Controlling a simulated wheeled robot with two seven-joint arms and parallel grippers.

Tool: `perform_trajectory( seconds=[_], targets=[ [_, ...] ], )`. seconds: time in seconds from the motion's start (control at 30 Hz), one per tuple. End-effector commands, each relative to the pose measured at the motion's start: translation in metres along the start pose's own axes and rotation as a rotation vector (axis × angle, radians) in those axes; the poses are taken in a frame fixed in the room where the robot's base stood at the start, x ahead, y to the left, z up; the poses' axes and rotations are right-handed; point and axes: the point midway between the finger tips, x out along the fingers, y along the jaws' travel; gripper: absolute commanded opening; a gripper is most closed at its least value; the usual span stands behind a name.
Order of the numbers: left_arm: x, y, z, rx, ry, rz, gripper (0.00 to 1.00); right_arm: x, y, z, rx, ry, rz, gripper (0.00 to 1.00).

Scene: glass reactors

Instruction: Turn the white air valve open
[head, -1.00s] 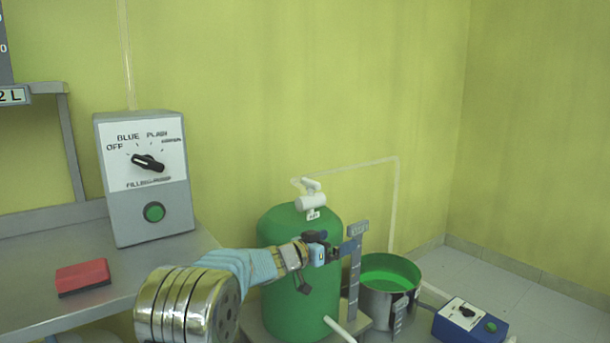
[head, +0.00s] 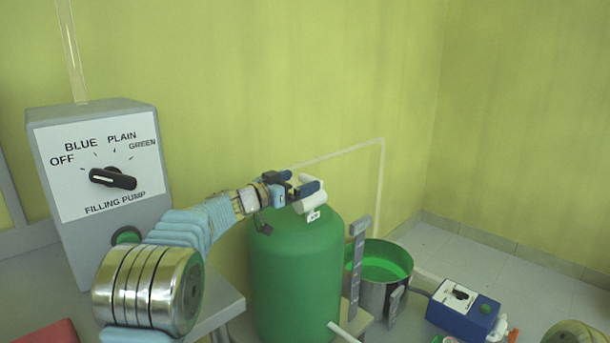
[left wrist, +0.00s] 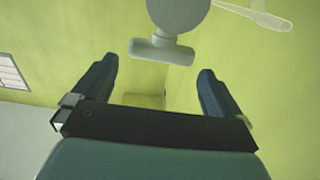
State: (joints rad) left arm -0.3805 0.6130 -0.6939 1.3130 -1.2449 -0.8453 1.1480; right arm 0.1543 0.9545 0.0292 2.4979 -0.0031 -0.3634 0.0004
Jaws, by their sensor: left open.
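The white air valve (head: 312,202) sits on top of the green tank (head: 296,270). In the head view my left gripper (head: 308,190) is at the valve and hides its upper part. In the left wrist view the valve's white handle (left wrist: 162,51) shows as a short bar on a stem, just beyond the fingertips. My left gripper also shows there (left wrist: 158,80), its two dark fingers spread wide with nothing between them. The handle lies ahead of the gap, and I cannot tell whether a finger touches it. My right gripper is not in view.
A grey filling pump box (head: 100,205) with a black knob stands on the bench at left. A metal pot (head: 375,300) with green liquid stands right of the tank. A blue control box (head: 450,318) is on the floor. A clear tube (head: 381,180) runs along the wall.

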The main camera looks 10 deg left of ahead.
Motion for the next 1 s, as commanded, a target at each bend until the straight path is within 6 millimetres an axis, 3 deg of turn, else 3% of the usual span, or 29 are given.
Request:
perform_trajectory(
  seconds=[0.1,0.3,0.63,0.87,1.0],
  targets=[
    [0.022,0.000,0.000,0.003,-0.003,-0.001,1.00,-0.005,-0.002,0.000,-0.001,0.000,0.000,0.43],
    [0.047,-0.001,0.000,0.001,-0.001,-0.001,1.00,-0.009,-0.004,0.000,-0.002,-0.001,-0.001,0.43],
    [0.052,-0.001,0.000,0.000,0.000,-0.001,1.00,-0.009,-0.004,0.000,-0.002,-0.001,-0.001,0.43],
    [0.052,-0.001,0.000,0.000,0.000,-0.001,0.65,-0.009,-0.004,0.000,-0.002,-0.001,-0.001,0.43],
    [0.052,0.000,0.000,0.000,0.000,-0.005,0.64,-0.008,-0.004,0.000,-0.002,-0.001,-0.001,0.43]
  ],
)
